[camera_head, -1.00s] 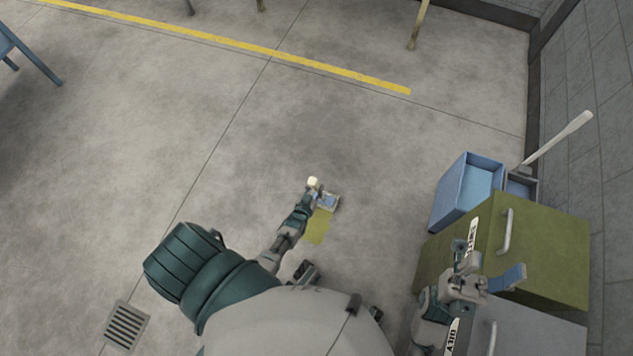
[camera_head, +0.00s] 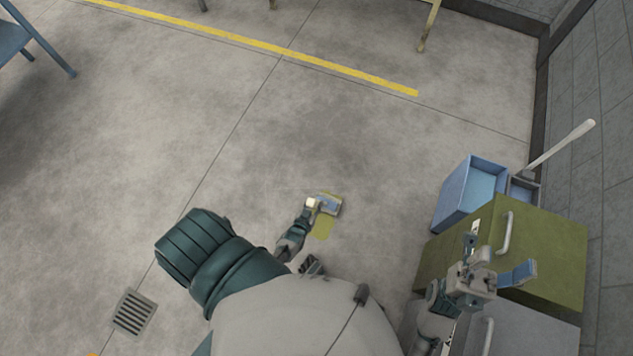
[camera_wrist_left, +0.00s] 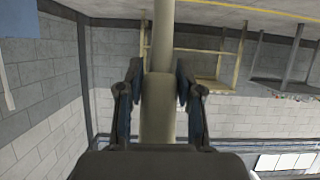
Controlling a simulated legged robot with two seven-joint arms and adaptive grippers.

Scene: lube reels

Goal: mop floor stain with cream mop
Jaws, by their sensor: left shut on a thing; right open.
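A yellow-green stain (camera_head: 322,228) lies on the grey concrete floor in front of my body. The mop head (camera_head: 330,206), grey and bluish, rests over part of it, with yellow showing on its far and near sides. My left gripper (camera_head: 309,210) is above the mop head, beside the cream end of the handle (camera_head: 312,202). In the left wrist view, the fingers of my left gripper (camera_wrist_left: 160,95) are shut around the cream handle (camera_wrist_left: 158,110). My right gripper (camera_head: 503,256) is open and empty over the green cabinet.
A green cabinet (camera_head: 545,245) with a grey one in front stands at the right. Behind it are a blue bin (camera_head: 460,195) and a small grey bin holding a white-handled tool (camera_head: 562,146). A floor drain (camera_head: 133,311) lies at lower left. Floor around the stain is clear.

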